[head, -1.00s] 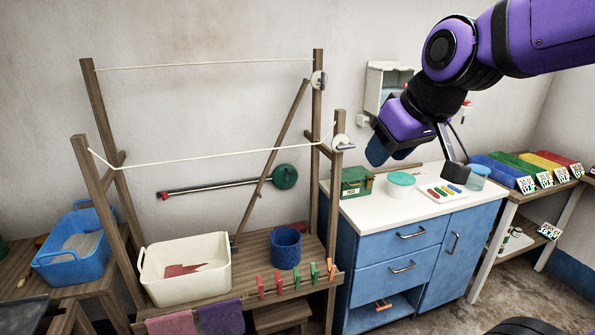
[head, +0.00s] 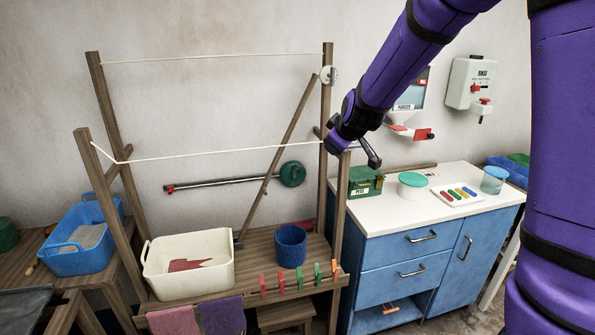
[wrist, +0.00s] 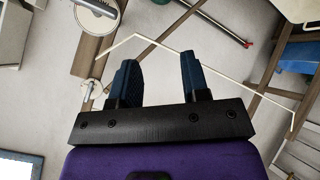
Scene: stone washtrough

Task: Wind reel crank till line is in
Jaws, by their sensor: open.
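A slack cream line (head: 220,152) runs between the front posts of the wooden frame, dipping near the left post. The front right post's reel is hidden behind my arm in the head view. In the wrist view, one pale reel with a grey crank (wrist: 97,6) is cut by the top edge, and a smaller reel (wrist: 91,90) shows left of the fingers. My gripper (wrist: 157,76) is open and empty, its blue fingers apart and clear of both reels.
Below the lines, a bench carries a cream basin (head: 190,268), a blue basket (head: 290,246) and several clothes pegs (head: 300,282). A blue cabinet (head: 420,235) stands right. A slanting brace (head: 275,155) crosses the frame.

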